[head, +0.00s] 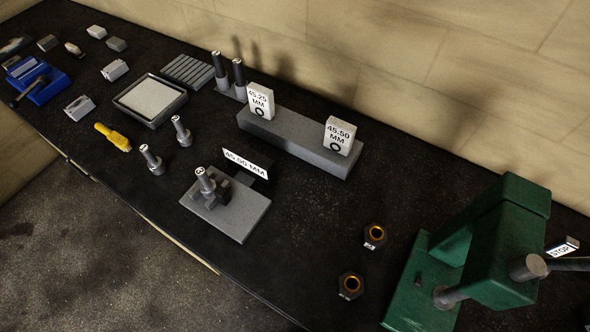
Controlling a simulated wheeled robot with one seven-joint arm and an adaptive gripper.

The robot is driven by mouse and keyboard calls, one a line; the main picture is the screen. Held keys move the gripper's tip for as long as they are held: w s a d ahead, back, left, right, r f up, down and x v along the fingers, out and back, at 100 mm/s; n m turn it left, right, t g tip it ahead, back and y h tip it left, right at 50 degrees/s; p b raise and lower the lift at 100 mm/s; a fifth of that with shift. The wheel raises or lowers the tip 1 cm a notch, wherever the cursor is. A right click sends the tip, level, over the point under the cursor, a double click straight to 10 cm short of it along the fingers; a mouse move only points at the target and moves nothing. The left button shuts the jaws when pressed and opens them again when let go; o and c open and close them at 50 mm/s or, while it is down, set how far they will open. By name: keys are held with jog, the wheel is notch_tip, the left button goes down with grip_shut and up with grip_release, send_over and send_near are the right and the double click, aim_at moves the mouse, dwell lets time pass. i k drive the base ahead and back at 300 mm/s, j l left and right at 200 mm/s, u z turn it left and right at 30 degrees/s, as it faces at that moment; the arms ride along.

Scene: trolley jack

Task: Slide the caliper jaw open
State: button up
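No plainly recognisable caliper shows, and I cannot tell which part is its jaw. A grey plate (240,222) lies near the bench's front edge, with a dark block and an upright grey pin (206,180) on it. A white label reading 45.00 MM (246,163) stands tilted just behind the plate. A long grey bar (290,138) behind it carries two white tags, 45.25 MM (261,101) and 45.50 MM (340,135). My gripper is not in view.
A green press (505,240) with a STOP tag (562,247) stands at right. Two dark nuts (375,236) with orange-lined holes lie left of it. Two loose pins (182,131), a yellow tool (113,137), a tray (178,109) and a blue vise (40,82) are at left.

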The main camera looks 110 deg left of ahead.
aim_at(221, 194)
jog(key=u, duration=4.05)
jog(key=j, duration=0.1)
